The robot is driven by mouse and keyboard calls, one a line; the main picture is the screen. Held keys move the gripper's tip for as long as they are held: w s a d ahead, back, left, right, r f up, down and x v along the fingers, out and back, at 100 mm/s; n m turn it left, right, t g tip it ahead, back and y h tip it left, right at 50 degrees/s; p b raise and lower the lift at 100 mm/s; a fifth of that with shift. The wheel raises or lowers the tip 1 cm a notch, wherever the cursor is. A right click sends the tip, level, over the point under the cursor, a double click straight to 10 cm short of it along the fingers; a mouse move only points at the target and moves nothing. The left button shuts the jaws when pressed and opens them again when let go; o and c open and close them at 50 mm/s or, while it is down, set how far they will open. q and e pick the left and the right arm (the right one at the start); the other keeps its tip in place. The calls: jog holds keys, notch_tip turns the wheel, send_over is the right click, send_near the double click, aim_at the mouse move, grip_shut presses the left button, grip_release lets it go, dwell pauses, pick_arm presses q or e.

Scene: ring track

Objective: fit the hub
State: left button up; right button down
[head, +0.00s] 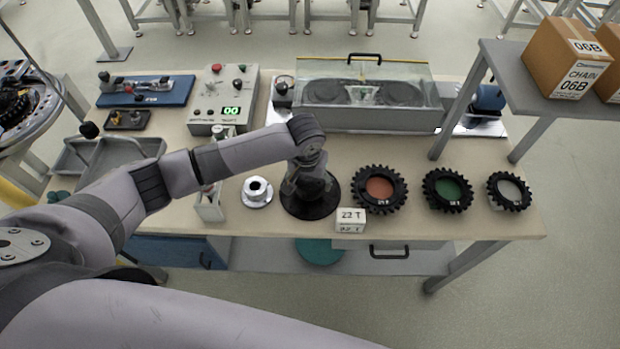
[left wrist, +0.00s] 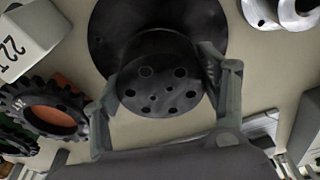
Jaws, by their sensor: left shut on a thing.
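A black round part (left wrist: 158,88) with a ring of holes in its face stands on a wide black disc (left wrist: 108,38) in the left wrist view. The disc (head: 328,204) lies near the front of the bench in the head view. My left gripper (head: 308,192) is over it; its fingers (left wrist: 158,76) are shut on the black part from two sides. The underside of the disc is hidden. A silver flanged hub (head: 257,192) stands left of the disc, apart from the gripper. My right gripper is not in view.
A white "22 T" block (head: 350,220) stands close to the disc. Toothed black rings with a red (head: 379,188), a green (head: 447,190) and a pale centre (head: 509,191) lie to the right. Behind are a control box (head: 224,100) and a clear-covered machine (head: 362,96).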

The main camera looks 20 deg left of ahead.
aim_at(308, 184)
pick_arm(q)
jog(key=shift+w+f+b, duration=0.1)
jog(key=shift+f+b, duration=0.3)
jog(key=shift+f, duration=0.6)
jog(key=o, duration=1.8)
jog(key=shift+f, duration=0.1)
jog(key=r, duration=0.4)
jog(key=s+r, duration=0.1)
jog(key=r, duration=0.3)
jog(key=s+r, duration=0.1)
jog(key=r, duration=0.3)
